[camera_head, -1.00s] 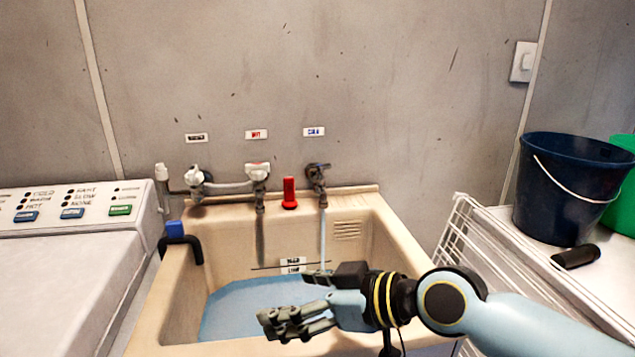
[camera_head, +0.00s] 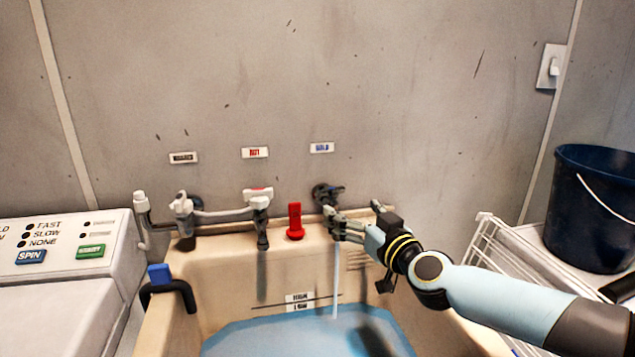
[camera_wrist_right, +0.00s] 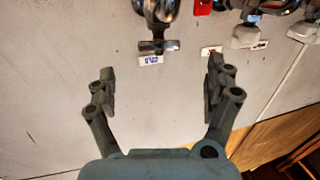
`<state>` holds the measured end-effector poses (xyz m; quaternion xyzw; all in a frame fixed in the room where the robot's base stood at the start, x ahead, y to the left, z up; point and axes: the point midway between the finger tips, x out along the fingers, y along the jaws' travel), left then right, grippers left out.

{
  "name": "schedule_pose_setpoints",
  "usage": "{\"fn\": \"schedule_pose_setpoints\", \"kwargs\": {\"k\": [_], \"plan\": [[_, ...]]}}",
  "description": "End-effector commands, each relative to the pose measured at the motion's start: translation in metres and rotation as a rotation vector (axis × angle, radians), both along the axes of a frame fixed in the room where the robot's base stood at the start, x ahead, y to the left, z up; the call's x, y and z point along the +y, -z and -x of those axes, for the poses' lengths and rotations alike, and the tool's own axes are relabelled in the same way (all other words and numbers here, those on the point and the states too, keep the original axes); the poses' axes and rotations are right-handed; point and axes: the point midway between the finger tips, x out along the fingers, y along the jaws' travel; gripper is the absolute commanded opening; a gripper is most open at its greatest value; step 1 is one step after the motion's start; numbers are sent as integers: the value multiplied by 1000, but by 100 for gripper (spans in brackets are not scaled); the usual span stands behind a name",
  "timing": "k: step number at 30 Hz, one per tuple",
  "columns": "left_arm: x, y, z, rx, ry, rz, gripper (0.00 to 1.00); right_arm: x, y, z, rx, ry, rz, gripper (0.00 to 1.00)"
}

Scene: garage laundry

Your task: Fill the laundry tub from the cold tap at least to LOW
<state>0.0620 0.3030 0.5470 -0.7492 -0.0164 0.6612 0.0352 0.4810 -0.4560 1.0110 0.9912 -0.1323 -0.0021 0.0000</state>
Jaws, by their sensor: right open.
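The cold tap (camera_head: 327,193) is on the wall at the back right of the laundry tub (camera_head: 160,325), under a blue-lettered label. A thin stream of water (camera_head: 336,285) runs from it into the tub. Blue water (camera_head: 270,335) covers the tub's bottom, its back edge close to the lower mark of the level label (camera_head: 300,300); I cannot tell exactly which side. My right gripper (camera_head: 338,222) is open beside the cold tap. In the right wrist view, the cold tap (camera_wrist_right: 158,22) appears beyond the open fingers (camera_wrist_right: 160,92), apart from them. My left gripper is out of view.
The hot tap (camera_head: 258,200) and a red upright piece (camera_head: 295,220) are left of the cold tap. A black hook-shaped hose (camera_head: 170,290) hangs over the tub's left rim. A washing machine (camera_head: 60,270) stands left; a white rack (camera_head: 500,255) and dark blue bucket (camera_head: 595,205) stand right.

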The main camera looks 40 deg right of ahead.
Motion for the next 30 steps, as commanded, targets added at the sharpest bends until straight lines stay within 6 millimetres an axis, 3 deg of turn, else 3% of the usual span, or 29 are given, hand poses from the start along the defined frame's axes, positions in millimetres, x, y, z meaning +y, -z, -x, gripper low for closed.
{"fn": "schedule_pose_setpoints", "kwargs": {"k": [5,10,14,21,25,30], "plan": [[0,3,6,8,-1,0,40,-5,0,-10,-3,8,0,87],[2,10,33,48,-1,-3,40,-13,1,-40,-4,7,0,87],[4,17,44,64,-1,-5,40,-20,1,-66,-4,7,0,87],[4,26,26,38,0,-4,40,-29,2,-98,-2,6,0,87],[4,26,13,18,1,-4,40,-30,1,-103,0,5,-1,87],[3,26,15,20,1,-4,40,-30,0,-104,0,4,-1,87]]}}
